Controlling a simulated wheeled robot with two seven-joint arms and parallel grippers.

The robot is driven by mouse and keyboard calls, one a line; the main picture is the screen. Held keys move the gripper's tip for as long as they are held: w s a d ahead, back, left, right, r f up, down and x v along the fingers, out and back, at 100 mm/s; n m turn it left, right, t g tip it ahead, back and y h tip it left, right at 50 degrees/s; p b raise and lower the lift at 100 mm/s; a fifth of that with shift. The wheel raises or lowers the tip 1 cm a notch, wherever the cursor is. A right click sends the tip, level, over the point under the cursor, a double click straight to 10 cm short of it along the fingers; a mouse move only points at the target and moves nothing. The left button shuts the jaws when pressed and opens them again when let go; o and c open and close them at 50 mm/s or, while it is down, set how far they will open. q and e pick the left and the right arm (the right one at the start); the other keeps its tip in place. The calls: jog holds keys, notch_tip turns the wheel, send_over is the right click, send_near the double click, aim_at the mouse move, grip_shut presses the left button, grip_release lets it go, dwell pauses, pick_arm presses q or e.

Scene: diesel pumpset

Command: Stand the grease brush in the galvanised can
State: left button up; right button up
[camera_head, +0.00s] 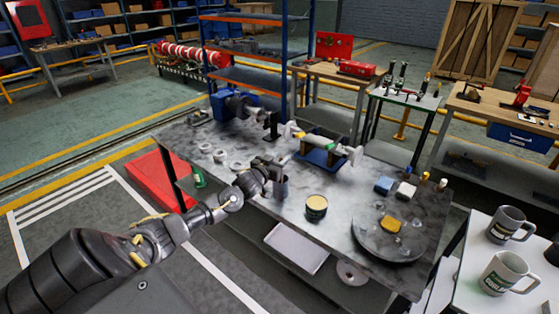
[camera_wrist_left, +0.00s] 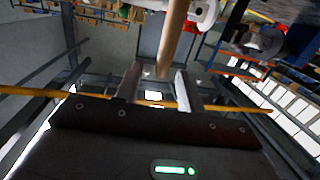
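My left gripper (camera_head: 273,164) is over the middle of the grey workbench, right by the top of a small grey can (camera_head: 281,188) that looks like the galvanised can. In the left wrist view its two fingers (camera_wrist_left: 156,86) stand apart. A light wooden handle (camera_wrist_left: 172,38), likely the grease brush's, ends near the fingertips with a gap on each side. The bristles cannot be made out, and I cannot tell whether the brush stands in the can. The gripper hides part of the can's top. My right gripper is not in view.
A yellow-topped tin (camera_head: 316,208) stands right of the can. A dark round tray (camera_head: 365,246) with a yellow item is farther right. A pump shaft assembly (camera_head: 318,143) lies behind the can. Pale rings (camera_head: 220,155) lie to the left. Bare bench shows around the tin.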

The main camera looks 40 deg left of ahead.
pick_arm(q)
jog(key=s+d+b, duration=0.1)
jog(key=s+b, duration=0.1)
jog(key=s, duration=0.8)
jog(key=shift+s+d+r, duration=0.3)
jog(key=shift+s+r, duration=0.05)
jog(key=shift+r, duration=0.05)
dwell(0.7)
